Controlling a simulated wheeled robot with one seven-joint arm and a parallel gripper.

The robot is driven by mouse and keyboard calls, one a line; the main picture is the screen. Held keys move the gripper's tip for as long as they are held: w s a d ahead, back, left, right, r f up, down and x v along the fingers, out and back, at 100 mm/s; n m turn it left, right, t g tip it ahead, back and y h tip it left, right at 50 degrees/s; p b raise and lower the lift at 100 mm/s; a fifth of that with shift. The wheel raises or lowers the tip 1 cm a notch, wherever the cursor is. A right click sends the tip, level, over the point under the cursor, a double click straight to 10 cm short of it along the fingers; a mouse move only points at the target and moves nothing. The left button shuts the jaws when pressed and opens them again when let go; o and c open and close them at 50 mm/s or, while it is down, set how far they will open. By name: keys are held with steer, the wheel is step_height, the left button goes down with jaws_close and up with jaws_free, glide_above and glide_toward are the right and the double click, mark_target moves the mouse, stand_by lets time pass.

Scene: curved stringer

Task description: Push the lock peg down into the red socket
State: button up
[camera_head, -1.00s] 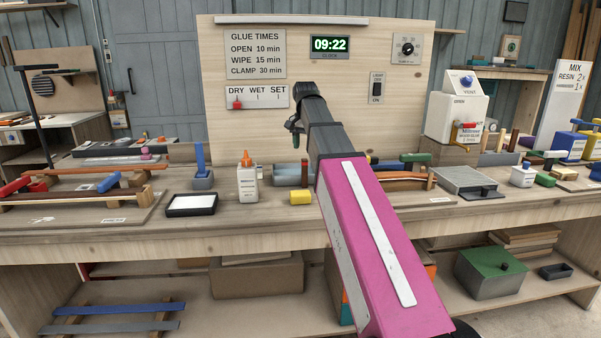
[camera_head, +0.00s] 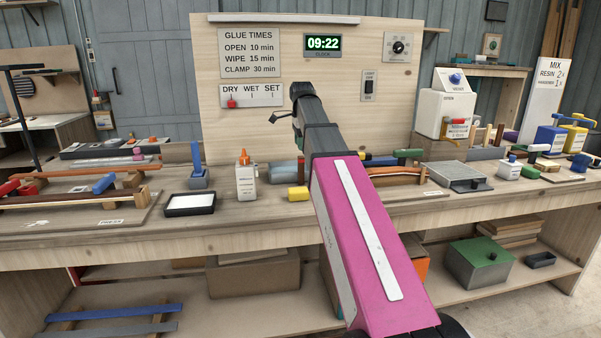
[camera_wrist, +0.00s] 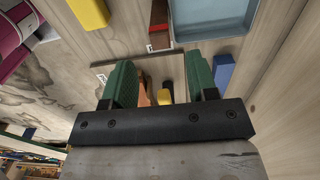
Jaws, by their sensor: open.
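My gripper (camera_wrist: 160,80) is open in the wrist view, with its two green fingers apart. Beyond and between them show a small yellow piece (camera_wrist: 165,96) and an orange piece (camera_wrist: 143,97); I see no grip on either. A reddish-brown block (camera_wrist: 158,20) with a small label lies beyond the fingertips. I cannot tell whether any of these is the lock peg or the red socket. In the head view my gripper (camera_head: 285,120) is up over the back of the bench in front of the upright board, partly hidden by my arm.
A grey tray (camera_wrist: 215,32), a blue block (camera_wrist: 223,72) and a yellow block (camera_wrist: 90,12) lie around the fingers. On the bench are a glue bottle (camera_head: 246,182), a white pad in a black frame (camera_head: 190,204) and a grey box (camera_head: 455,177). The board (camera_head: 225,130) stands behind.

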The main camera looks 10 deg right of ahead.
mark_target(301, 157)
steer(key=shift+a+f, duration=0.1)
steer(key=shift+f, duration=3.85)
jaws_close()
